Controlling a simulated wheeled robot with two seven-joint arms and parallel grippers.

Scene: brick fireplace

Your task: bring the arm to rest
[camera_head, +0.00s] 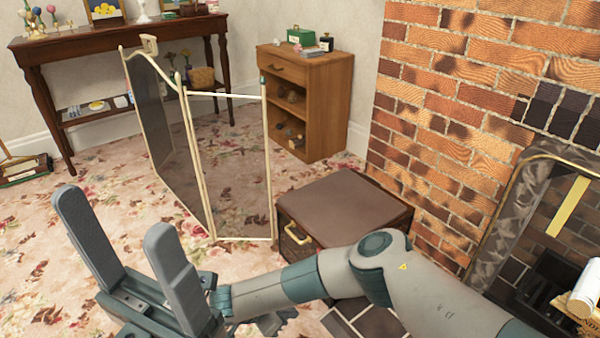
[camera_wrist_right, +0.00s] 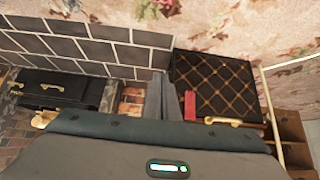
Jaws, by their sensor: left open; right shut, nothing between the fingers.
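My left gripper (camera_head: 116,214) is at the lower left of the head view. Its two grey fingers point up and stand wide apart, with only carpet showing between them. My right arm (camera_head: 330,275) comes in from the lower right and reaches across to the left, in front of the low brown box seat. Its hand is mostly hidden behind my left gripper in the head view. In the right wrist view the right gripper (camera_wrist_right: 161,95) is shut, its grey fingers together with nothing between them.
A low box seat (camera_head: 345,205) with a brass handle stands behind my right arm. A folding screen (camera_head: 235,165) stands on the floral carpet. A wooden cabinet (camera_head: 335,90), a dark side table (camera_head: 110,40) and a brick fireplace wall (camera_head: 440,110) surround the space.

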